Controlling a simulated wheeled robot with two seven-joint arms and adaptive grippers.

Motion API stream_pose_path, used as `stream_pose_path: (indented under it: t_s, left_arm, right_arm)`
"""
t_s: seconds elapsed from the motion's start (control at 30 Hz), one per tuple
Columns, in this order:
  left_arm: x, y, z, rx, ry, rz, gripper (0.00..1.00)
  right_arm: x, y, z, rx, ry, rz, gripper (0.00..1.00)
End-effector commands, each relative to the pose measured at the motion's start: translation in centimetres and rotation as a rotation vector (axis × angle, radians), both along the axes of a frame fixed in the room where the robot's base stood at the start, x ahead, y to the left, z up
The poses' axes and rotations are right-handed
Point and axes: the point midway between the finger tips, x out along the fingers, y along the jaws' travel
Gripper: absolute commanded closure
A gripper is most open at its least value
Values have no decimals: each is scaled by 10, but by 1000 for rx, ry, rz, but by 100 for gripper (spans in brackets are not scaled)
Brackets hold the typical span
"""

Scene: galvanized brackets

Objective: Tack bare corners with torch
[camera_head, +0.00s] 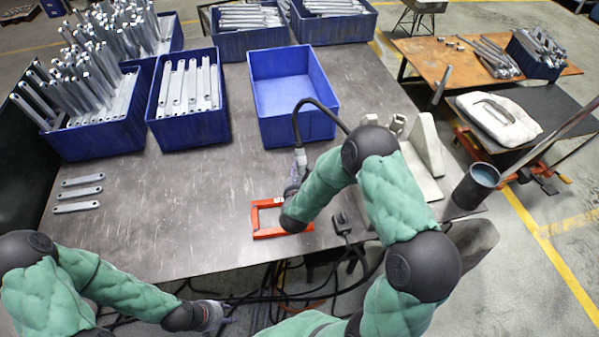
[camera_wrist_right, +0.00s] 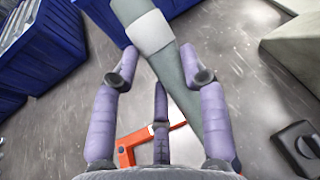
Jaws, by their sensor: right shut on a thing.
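The torch (camera_head: 300,157) is a grey tool with a dark cable looping up to the right. It shows large in the right wrist view (camera_wrist_right: 180,85), with a pale band around it. My right gripper (camera_head: 294,182) is shut on the torch, its purple fingers (camera_wrist_right: 160,80) around the handle. An orange-red frame (camera_head: 254,219) lies on the table beneath this hand, and part of it shows in the right wrist view (camera_wrist_right: 124,154). My forearm hides its right side, and I cannot make out the torch tip. My left gripper (camera_head: 214,315) is low, by the table's front edge, small and apart from the parts.
Three loose galvanized brackets (camera_head: 80,191) lie on the table (camera_head: 180,220) at left. Blue bins with brackets (camera_head: 188,125) stand behind; one blue bin (camera_head: 283,82) is empty. A pale angled block (camera_head: 425,150) and dark cup (camera_head: 474,190) stand right. Cables hang at the front.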

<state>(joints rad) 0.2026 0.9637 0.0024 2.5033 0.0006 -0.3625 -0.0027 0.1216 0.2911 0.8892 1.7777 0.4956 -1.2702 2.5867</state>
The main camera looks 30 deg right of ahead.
Motion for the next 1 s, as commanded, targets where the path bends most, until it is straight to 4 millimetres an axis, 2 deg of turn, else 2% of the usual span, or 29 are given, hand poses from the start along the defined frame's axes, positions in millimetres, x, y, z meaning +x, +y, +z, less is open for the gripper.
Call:
stream_pose_path:
  t_s: [1.0]
  left_arm:
    - [0, 0, -8, 0, 0, 0, 60]
  right_arm:
    - [1, 0, -6, -1, -3, 0, 89]
